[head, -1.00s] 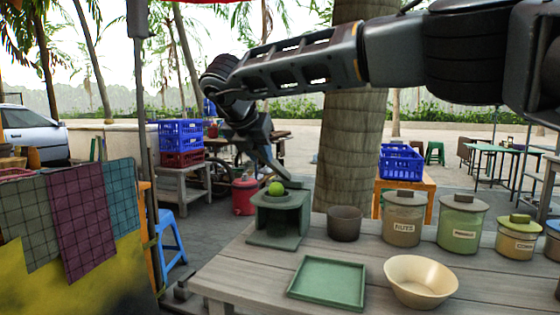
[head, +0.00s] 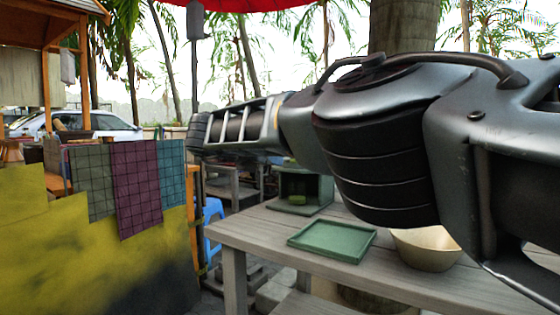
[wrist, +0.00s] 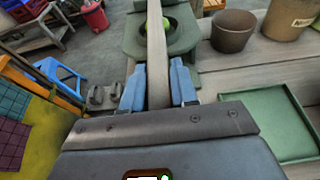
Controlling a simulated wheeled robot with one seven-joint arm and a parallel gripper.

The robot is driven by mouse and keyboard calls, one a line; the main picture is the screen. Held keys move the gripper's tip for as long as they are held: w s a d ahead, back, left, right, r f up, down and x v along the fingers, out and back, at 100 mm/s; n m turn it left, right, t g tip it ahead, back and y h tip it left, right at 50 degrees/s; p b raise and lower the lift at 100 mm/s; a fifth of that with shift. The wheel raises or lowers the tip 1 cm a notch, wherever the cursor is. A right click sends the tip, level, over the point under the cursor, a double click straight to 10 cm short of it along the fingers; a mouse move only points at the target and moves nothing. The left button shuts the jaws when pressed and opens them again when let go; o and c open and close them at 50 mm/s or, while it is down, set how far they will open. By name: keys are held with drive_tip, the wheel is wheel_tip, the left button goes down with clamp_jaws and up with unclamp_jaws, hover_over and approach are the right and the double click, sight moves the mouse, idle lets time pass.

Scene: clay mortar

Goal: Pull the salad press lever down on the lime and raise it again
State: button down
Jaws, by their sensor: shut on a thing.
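The salad press (head: 322,186) is a grey-green box-shaped stand at the table's back left corner. A small yellow-green piece (head: 296,199) shows in its opening; I cannot tell if it is the lime or a part of it. In the wrist view the press (wrist: 190,42) is ahead of my gripper, with a bit of bright green lime (wrist: 166,23) beside the lever. The long grey-brown lever (wrist: 156,55) runs between the blue fingers of my gripper (wrist: 157,88), which is shut on it. In the head view my arm hides my gripper and the lever.
A green square tray (head: 333,239) and a cream bowl (head: 428,250) lie on the wooden table (head: 285,230). A brown pot (wrist: 233,30) and a jar (wrist: 290,18) stand right of the press. A blue stool (head: 213,222) and hanging cloths (head: 135,185) are left of the table.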

drive_tip(key=shift+f, duration=0.5)
drive_tip(key=c, duration=1.2)
unclamp_jaws()
drive_tip(key=shift+o, duration=1.2)
drive_tip(key=shift+r, duration=0.1)
drive_tip(key=shift+r, duration=0.15)
drive_tip(key=shift+s+a+r, duration=0.2)
drive_tip(key=shift+s+a, duration=0.15)
drive_tip(key=shift+s, duration=0.05)
drive_tip(key=v, duration=0.6)
drive_tip(key=shift+s+p, duration=0.3)
drive_tip(key=shift+p, duration=0.15)
drive_tip(key=shift+a+f, duration=0.15)
